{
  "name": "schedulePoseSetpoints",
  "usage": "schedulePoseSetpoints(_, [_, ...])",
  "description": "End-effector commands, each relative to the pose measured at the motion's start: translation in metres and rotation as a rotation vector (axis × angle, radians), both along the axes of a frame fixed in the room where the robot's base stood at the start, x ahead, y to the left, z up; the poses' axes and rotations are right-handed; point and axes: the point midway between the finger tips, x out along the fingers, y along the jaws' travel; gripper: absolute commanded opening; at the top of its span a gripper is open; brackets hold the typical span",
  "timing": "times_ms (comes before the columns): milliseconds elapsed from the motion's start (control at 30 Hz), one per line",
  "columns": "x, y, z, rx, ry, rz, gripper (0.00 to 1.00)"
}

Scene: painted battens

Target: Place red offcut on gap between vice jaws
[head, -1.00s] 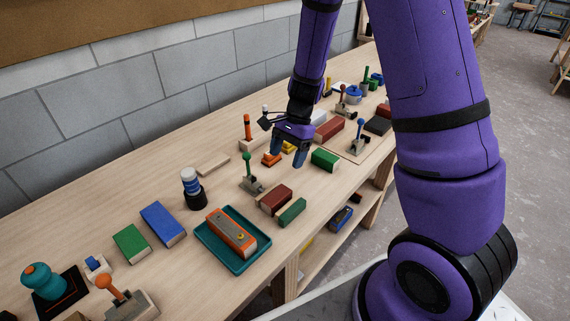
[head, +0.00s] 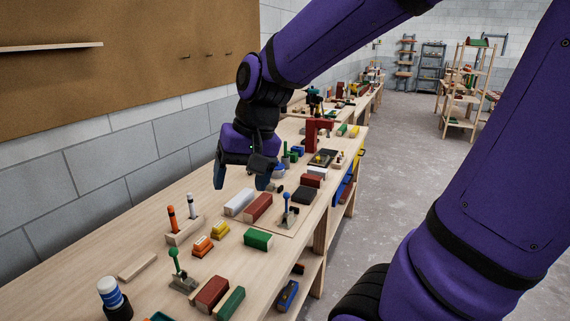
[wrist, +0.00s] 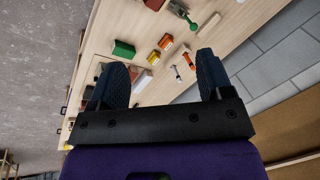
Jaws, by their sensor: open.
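Several dark red blocks lie on the bench, and I cannot tell which is the red offcut. One red block (head: 258,207) lies beside a white block (head: 239,202) on a thin board; another red block (head: 212,293) lies nearer, beside a green block. A red upright, clamp-like thing (head: 318,135) stands farther along the bench; whether it is the vice is unclear, and no jaw gap is clearly seen. My gripper (head: 242,180) is open and empty above the bench, beyond the white block. The wrist view shows its two fingers (wrist: 161,82) wide apart.
A blue-handled toggle clamp (head: 287,210) stands right of the red block. A green block (head: 257,239), yellow-orange blocks (head: 210,238) and a holder with upright tools (head: 183,230) are nearby. A grey block wall runs along the left; floor is open to the right.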

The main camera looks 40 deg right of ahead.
Motion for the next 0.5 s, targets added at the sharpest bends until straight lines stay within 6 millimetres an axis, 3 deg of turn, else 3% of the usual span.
schedulePoseSetpoints(100, [-0.027,-0.004,0.021,-0.068,-0.091,0.084,0.73])
schedulePoseSetpoints(300, [-0.069,-0.012,0.043,-0.197,-0.213,0.204,0.73])
schedulePoseSetpoints(500, [-0.094,-0.016,0.053,-0.290,-0.281,0.272,0.73])
